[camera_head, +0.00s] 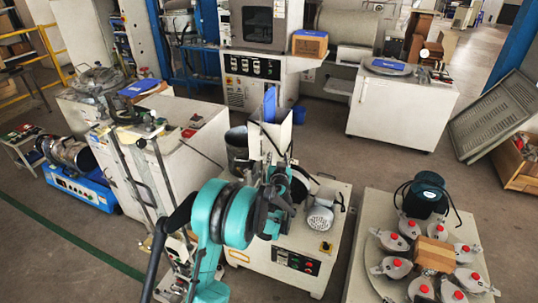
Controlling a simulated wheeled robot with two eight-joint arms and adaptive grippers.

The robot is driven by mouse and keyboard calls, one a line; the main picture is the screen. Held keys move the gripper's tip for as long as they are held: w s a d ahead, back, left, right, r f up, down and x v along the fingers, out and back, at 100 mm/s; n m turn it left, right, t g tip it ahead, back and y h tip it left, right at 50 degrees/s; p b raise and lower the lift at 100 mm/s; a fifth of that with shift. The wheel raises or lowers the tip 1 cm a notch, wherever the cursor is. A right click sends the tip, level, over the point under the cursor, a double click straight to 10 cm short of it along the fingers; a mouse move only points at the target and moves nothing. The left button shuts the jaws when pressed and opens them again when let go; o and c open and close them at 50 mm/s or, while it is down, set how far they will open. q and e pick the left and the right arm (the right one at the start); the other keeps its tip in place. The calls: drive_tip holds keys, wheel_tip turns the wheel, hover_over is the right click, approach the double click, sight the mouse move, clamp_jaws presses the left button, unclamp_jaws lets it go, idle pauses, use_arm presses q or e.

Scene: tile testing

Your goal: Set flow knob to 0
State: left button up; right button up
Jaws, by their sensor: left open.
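My left arm, teal and black, comes in at the lower middle. Its black gripper (277,192) is over the white machine near the middle, open, with its fingers partly hidden by the wrist. The white machine (268,250) has a front control panel (296,262) with red and green buttons. A small yellow square with a dark centre (325,247) sits on its top near the front. I cannot tell which part is the flow knob, nor its setting. The arm hides part of the machine. My right gripper is not in view.
A metal hopper (268,138) rises behind the gripper. On the right, a table (357,276) bears several round grey pots with red knobs.

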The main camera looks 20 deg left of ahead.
use_arm(q)
drive_tip(key=s+a+r+g, duration=0.1)
drive_tip(key=s+r+g, duration=0.1)
drive_tip(key=s+r, duration=0.5)
drive_tip(key=shift+s+n, duration=0.3)
drive_tip(key=shift+s, duration=0.2)
drive_tip(key=shift+f, duration=0.1)
